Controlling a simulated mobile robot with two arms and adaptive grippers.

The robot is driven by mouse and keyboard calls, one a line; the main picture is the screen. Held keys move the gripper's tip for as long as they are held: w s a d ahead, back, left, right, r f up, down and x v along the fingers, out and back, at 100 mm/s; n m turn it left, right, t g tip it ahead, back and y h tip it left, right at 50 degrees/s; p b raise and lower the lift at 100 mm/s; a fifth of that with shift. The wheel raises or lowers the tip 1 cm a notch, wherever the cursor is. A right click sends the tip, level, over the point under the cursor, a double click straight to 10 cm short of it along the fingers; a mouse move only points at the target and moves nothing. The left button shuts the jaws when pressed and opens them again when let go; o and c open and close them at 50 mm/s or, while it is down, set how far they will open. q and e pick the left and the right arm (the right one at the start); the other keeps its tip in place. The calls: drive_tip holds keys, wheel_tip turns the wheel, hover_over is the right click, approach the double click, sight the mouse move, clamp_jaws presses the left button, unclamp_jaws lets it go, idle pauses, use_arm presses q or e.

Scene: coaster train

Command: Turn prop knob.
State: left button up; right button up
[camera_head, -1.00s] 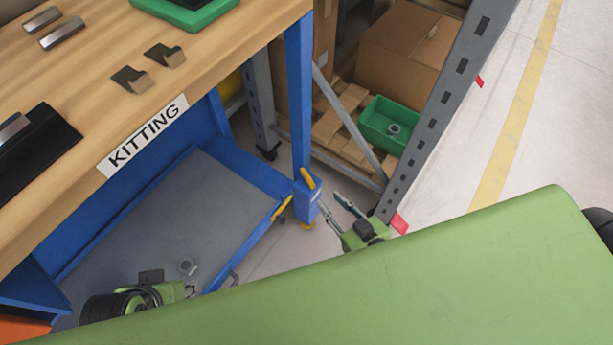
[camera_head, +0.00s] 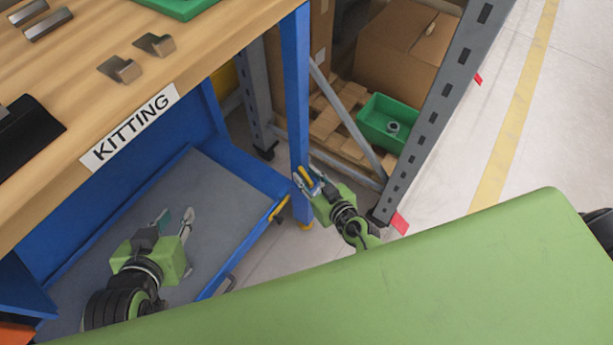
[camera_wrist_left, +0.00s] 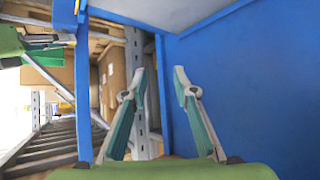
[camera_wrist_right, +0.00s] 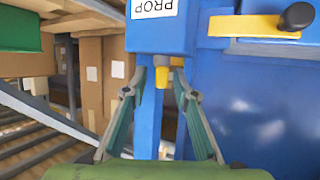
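The blue box marked PROP (camera_wrist_right: 160,35) sits by the blue bench post in the right wrist view, its label upside down. A yellow part (camera_wrist_right: 160,60), probably the knob, shows at its lower edge. My right gripper (camera_wrist_right: 160,76) is open, its fingertips reaching either side of this part; I cannot tell whether they touch it. In the head view my right gripper (camera_head: 309,180) is at the lower end of the post, with the yellow part (camera_head: 306,177) between its fingers. My left gripper (camera_head: 176,217) is open and empty over the grey panel; it shows in the left wrist view (camera_wrist_left: 160,74).
A yellow bar with a black knob (camera_wrist_right: 297,16) lies right of the PROP box. The kitting bench (camera_head: 75,105) is at upper left. A rack post (camera_head: 430,125), a green bin (camera_head: 378,115) and cardboard boxes (camera_head: 405,55) stand behind. Open floor (camera_head: 555,140) lies right.

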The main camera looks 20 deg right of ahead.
use_arm(q)
drive_tip(key=shift+w+d+r, duration=0.1)
drive_tip(key=shift+w+r, duration=0.2)
use_arm(e)
drive_tip(key=shift+w+a, duration=0.1)
drive_tip(key=shift+w, duration=0.1)
clamp_jaws()
